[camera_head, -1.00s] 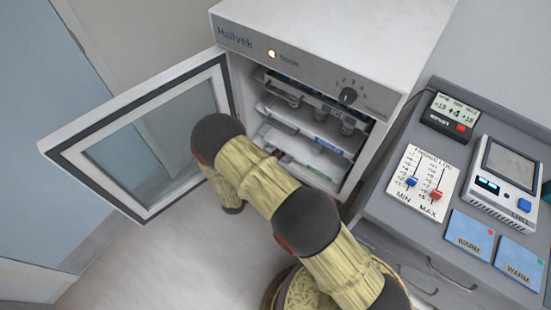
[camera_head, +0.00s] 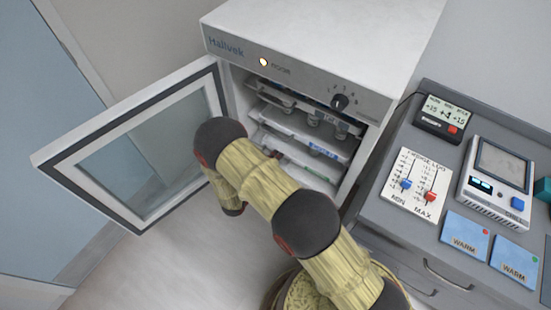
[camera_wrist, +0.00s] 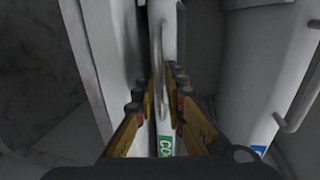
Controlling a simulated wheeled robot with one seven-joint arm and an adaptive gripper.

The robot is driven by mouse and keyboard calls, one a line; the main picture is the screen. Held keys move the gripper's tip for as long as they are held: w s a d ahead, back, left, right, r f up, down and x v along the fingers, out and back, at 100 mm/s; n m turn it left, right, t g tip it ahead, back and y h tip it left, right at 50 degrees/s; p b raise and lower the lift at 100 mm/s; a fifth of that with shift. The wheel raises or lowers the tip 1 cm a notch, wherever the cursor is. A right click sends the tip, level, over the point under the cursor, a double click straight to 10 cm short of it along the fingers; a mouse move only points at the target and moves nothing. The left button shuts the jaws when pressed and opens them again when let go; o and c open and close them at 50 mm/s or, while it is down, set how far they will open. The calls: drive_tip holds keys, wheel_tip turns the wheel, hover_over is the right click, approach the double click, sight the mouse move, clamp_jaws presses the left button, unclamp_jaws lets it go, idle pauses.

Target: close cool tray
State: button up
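The cool tray (camera_wrist: 170,42) shows in the wrist view as a narrow white front with a thin metal handle (camera_wrist: 158,50). Its green label (camera_wrist: 165,142) is partly cut off and starts with "CO". My gripper (camera_wrist: 166,72) has its fingers apart, on either side of the handle and tray front. I cannot tell whether they touch it. In the head view, the white cabinet (camera_head: 300,40) stands open with several white trays inside. My arm hides my fingertips and part of the lower trays there.
The cabinet's glass door (camera_head: 140,150) is swung wide open on the left. A grey counter (camera_head: 375,215) on the right holds a temperature display (camera_head: 440,115), a slider panel (camera_head: 413,183), a handheld device (camera_head: 497,180) and two blue WARM cards (camera_head: 466,233).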

drive_tip(key=v, duration=1.1)
drive_tip(key=shift+s+a, duration=0.25)
drive_tip(key=shift+s, duration=0.05)
